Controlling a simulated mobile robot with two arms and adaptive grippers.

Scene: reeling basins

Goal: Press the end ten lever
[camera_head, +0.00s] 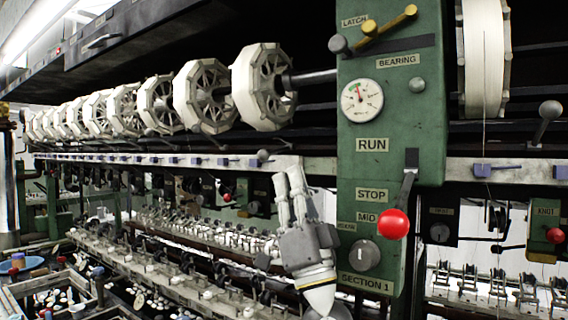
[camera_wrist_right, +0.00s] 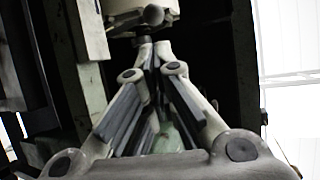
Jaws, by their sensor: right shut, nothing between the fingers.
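My right gripper (camera_head: 288,172) is shut and empty, fingers pointing up, just left of the green panel and in front of the pale rail. In the right wrist view its fingertips (camera_wrist_right: 152,48) meet. A dark ball-ended lever (camera_wrist_right: 153,14) shows just past the tips there; contact cannot be told. In the head view a grey ball knob (camera_head: 264,156) sits on the rail, slightly up and left of the fingertips. No readable label marks any lever as end ten, so I cannot tell which one it is. My left gripper is not in view.
The green panel (camera_head: 377,122) carries a gauge, RUN and STOP labels and a red-ball lever (camera_head: 393,223), close right of my gripper. White reels (camera_head: 264,87) line up above the rail (camera_head: 190,160). Trays of small parts (camera_head: 45,285) lie lower left.

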